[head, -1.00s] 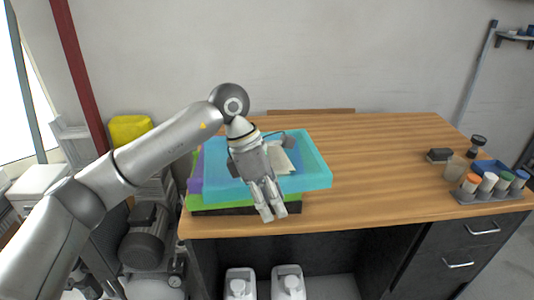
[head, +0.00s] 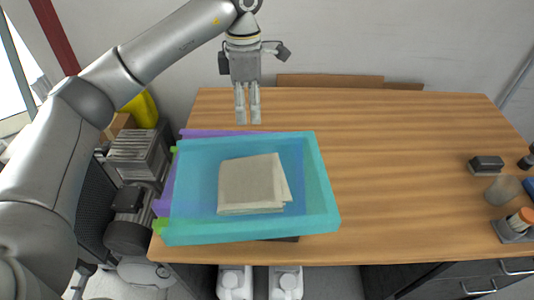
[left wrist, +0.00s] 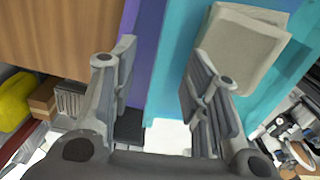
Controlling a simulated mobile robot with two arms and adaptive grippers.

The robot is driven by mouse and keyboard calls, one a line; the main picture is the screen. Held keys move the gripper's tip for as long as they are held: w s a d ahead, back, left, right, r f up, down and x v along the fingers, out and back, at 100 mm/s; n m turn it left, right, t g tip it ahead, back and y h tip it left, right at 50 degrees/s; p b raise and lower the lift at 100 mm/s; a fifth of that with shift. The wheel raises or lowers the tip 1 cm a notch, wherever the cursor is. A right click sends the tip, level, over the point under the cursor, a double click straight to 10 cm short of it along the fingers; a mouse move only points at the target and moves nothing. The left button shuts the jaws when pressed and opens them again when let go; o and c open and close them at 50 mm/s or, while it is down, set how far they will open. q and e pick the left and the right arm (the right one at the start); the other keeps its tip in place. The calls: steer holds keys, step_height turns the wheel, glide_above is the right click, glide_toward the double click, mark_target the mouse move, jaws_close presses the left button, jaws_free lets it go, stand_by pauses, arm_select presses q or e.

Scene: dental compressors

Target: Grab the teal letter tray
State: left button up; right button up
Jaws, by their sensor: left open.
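The teal letter tray (head: 240,231) lies on top of a stack of trays at the left of the wooden table. A folded beige cloth (head: 248,184) lies in it. My left gripper (head: 248,120) is open and empty, pointing down near the tray's back edge. In the left wrist view the open fingers (left wrist: 165,52) are on either side of a teal edge strip (left wrist: 176,62), with the cloth (left wrist: 238,45) beyond the right finger. I cannot tell whether the fingers touch the tray. My right gripper is not in view.
A purple tray (head: 166,190) and a green one (head: 161,226) stick out under the teal tray. A dark block (head: 486,164) and a bottle rack (head: 515,230) stand at the far right. White jugs (head: 287,283) stand below.

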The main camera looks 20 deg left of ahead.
mark_target(251, 138)
arm_select(q)
steer(key=s+f, duration=0.1)
steer(key=f+p, duration=0.1)
steer(key=shift+s+d+f, duration=0.1)
steer(key=shift+s+f, duration=0.3)
steer(key=shift+w+f, duration=0.3)
steer(key=shift+f, duration=0.65)
steer(key=shift+w+f+p, duration=0.1)
steer(key=shift+f+p, duration=0.2)
steer(key=shift+p, duration=0.05)
steer(key=f, duration=0.1)
steer(key=f+p, duration=0.2)
steer(key=f, duration=0.1)
steer(key=shift+d, duration=0.3)
steer(key=shift+w+f, duration=0.1)
steer(key=shift+f, duration=0.25)
jaws_close()
